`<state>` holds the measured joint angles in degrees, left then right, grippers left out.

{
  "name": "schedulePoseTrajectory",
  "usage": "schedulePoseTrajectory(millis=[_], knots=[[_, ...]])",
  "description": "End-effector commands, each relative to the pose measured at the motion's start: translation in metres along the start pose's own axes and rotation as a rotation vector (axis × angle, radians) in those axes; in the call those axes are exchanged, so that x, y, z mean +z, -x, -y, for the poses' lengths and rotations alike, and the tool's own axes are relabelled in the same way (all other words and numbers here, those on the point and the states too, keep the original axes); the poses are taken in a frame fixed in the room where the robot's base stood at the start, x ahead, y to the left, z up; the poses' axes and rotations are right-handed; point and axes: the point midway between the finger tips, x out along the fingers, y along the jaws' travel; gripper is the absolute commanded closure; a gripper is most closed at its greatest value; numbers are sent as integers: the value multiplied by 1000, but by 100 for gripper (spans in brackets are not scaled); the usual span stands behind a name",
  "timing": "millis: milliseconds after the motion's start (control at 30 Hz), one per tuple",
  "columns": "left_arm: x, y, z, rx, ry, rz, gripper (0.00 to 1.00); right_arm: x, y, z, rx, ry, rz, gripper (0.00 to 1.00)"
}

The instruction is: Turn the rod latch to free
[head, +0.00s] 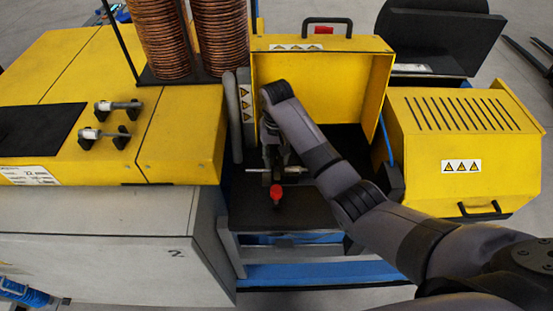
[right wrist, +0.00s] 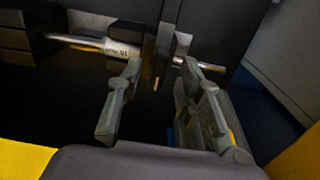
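A thin metal rod (head: 258,170) lies crosswise in the open yellow machine in the head view. In the right wrist view the rod (right wrist: 88,42) has a pale marked sleeve and runs through a dark upright bracket (right wrist: 165,50). I cannot tell which part is the latch. My right gripper (right wrist: 160,75) is open, its two fingers apart on either side of the bracket and close to the rod. Contact cannot be made out. In the head view my right wrist hides most of this spot. A red knob (head: 277,192) sits just below the rod. My left gripper is out of view.
A yellow raised cover (head: 325,70) stands behind my right arm. A yellow hinged guard (head: 465,140) is at the right. Copper coils (head: 218,35) and a yellow cabinet (head: 180,130) with two small fittings are at the left.

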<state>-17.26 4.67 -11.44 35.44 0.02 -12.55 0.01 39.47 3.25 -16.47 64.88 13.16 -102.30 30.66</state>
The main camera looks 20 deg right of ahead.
Motion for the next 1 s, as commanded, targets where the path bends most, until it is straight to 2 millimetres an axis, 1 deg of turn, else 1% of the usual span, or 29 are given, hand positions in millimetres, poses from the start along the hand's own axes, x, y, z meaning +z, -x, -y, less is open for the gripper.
schedulePoseTrajectory(millis=[33,333,433,600,1000], knots=[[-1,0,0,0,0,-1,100,-1,11,0,-2,0,-5,67],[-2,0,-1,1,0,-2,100,-1,85,1,-3,0,-6,67],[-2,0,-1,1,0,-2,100,-4,92,-1,1,2,-15,67],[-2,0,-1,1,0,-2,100,-3,101,0,0,2,-9,67],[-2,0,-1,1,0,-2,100,0,104,0,0,-1,-1,67]])
